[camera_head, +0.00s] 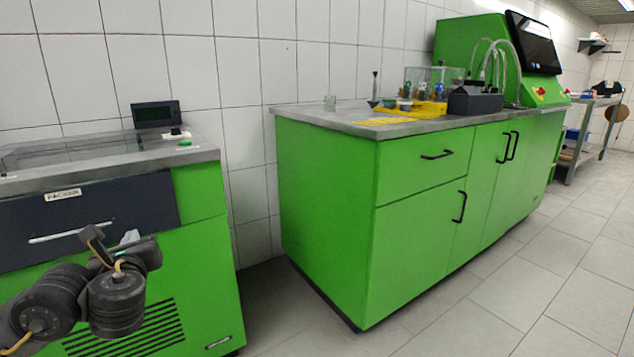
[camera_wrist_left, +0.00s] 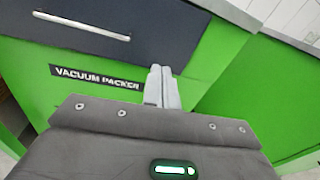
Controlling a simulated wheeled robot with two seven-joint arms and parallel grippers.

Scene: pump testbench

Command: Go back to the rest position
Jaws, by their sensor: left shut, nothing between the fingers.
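My left gripper (camera_head: 131,237) is at the lower left of the head view, in front of the dark front panel of the vacuum packer (camera_head: 205,282). In the left wrist view its two pale fingers (camera_wrist_left: 162,84) are together with nothing between them. They point toward the green and dark front of the packer, where a "VACUUM PACKER" label (camera_wrist_left: 95,77) shows. My left arm is folded at the lower left. My right gripper shows in neither view.
A green cabinet (camera_head: 325,205) with a grey worktop stands right of the packer, with a gap between them. Yellow trays (camera_head: 428,108), a dark block (camera_head: 474,101) with hoses and a screen (camera_head: 532,42) stand on or behind it. The tiled floor (camera_head: 500,285) at right is clear.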

